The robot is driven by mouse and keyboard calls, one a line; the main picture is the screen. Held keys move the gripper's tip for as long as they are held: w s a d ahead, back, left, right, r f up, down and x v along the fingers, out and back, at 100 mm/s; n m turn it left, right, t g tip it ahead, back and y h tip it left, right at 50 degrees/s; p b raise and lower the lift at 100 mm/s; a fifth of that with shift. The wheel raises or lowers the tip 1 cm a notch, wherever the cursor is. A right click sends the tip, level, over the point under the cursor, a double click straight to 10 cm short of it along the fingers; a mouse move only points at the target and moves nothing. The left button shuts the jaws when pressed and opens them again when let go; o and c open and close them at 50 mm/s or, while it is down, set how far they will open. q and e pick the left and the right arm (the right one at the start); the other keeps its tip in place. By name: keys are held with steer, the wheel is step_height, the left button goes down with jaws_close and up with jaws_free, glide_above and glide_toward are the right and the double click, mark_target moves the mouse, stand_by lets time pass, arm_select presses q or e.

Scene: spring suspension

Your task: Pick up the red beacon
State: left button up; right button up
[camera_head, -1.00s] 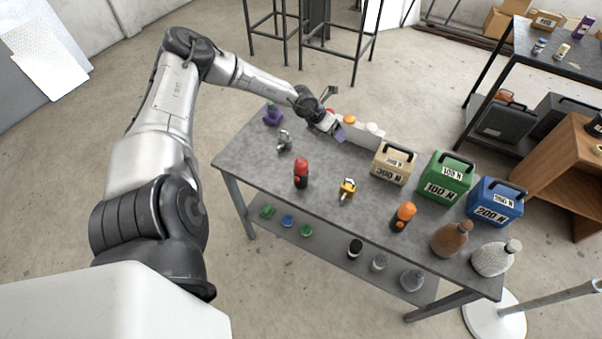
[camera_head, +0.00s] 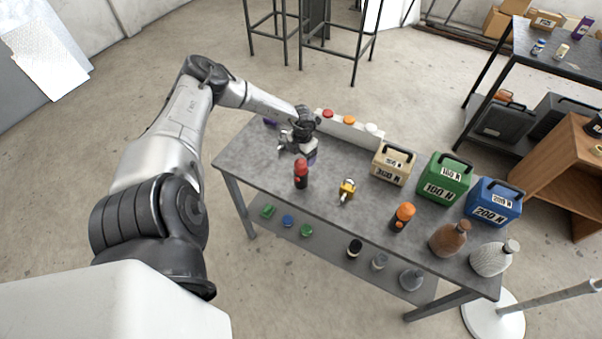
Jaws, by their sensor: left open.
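The red beacon (camera_head: 301,173), with a red top and a black lower body, stands upright on the grey table (camera_head: 252,165), left of its middle. My left gripper (camera_head: 299,155) is open, just behind and above the red beacon in the picture. Whether its fingers touch the beacon I cannot tell; the beacon looks free of them. The gripper hides part of the tabletop behind the beacon. My right gripper is not in view.
A yellow item (camera_head: 347,188) and an orange-topped beacon (camera_head: 403,215) stand to the right. Tan (camera_head: 392,165), green (camera_head: 445,178) and blue (camera_head: 494,202) weights line the back right. Two bottles (camera_head: 450,238) stand at the right end. A white block with coloured buttons (camera_head: 347,130) is at the back.

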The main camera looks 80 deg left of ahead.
mark_target(301, 161)
arm_select(q)
steer(key=shift+s+f+p, duration=0.15)
steer(key=shift+f+p, duration=0.4)
steer(key=shift+f, duration=2.7)
steer(key=c, duration=1.3)
